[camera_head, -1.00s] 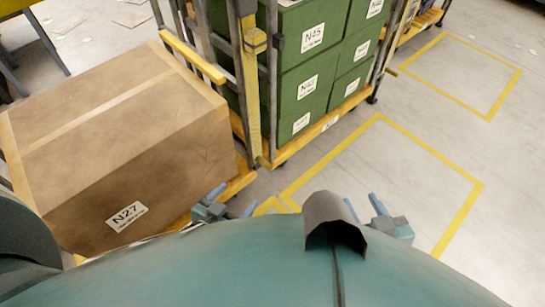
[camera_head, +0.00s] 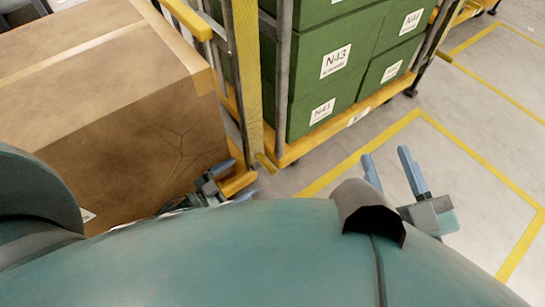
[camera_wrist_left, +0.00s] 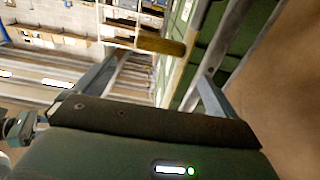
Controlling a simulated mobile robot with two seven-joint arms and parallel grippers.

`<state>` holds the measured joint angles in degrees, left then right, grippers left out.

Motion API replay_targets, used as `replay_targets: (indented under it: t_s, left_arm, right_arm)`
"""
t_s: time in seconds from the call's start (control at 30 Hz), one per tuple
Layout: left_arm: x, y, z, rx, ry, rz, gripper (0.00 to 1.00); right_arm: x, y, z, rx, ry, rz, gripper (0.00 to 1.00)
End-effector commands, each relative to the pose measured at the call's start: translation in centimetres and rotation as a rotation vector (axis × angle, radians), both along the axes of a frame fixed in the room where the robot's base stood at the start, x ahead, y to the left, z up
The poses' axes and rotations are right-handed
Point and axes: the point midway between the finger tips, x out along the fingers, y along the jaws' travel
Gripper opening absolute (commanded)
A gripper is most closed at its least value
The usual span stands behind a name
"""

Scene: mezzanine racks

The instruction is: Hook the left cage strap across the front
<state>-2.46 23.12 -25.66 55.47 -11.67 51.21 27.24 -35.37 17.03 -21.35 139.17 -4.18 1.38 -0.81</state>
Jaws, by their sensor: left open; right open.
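A yellow strap (camera_head: 247,85) hangs straight down along the grey post at the front left corner of the cage (camera_head: 283,70) that holds green crates. Its lower end is near the cage's orange base. My left gripper (camera_head: 241,181) is open and empty, low beside the brown box and the strap's lower end, apart from the strap in the picture. In the left wrist view my left gripper (camera_wrist_left: 162,66) has its fingers spread, with a yellow bar (camera_wrist_left: 160,45) beyond them. No hook shows clearly.
A large brown box (camera_head: 120,130) fills the left, close to my left gripper. A yellow bar (camera_head: 187,18) juts out above it. Green crates (camera_head: 335,70) are stacked in the cage. Free floor (camera_head: 455,165) with yellow lines lies to the right.

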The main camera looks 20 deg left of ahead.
Motion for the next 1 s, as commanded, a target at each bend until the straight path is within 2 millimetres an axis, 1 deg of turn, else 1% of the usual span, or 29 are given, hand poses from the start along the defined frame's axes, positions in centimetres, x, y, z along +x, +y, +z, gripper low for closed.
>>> replay_targets:
  t_s: [0.03,0.3,0.5,0.7,1.0]
  left_arm:
    - [0.8,-0.7,0.0,-0.002,-0.003,-0.001,0.96]
    - [5.3,-4.2,-0.1,-0.001,-0.003,0.000,0.96]
    - [7.9,-6.2,-0.1,0.000,-0.002,0.000,0.96]
    - [8.9,-7.0,0.0,0.001,-0.001,0.001,0.96]
    - [9.0,-7.1,0.1,0.001,0.000,0.001,0.96]
  right_arm:
    - [0.0,0.0,-0.1,0.005,-0.001,0.002,0.42]
    - [0.0,0.3,-0.4,0.042,-0.003,0.022,0.42]
    - [0.4,0.2,0.6,0.043,-0.074,0.029,0.42]
    - [0.7,0.1,1.5,0.037,-0.127,0.028,0.42]
    - [0.7,0.1,1.8,0.039,-0.139,0.029,0.42]
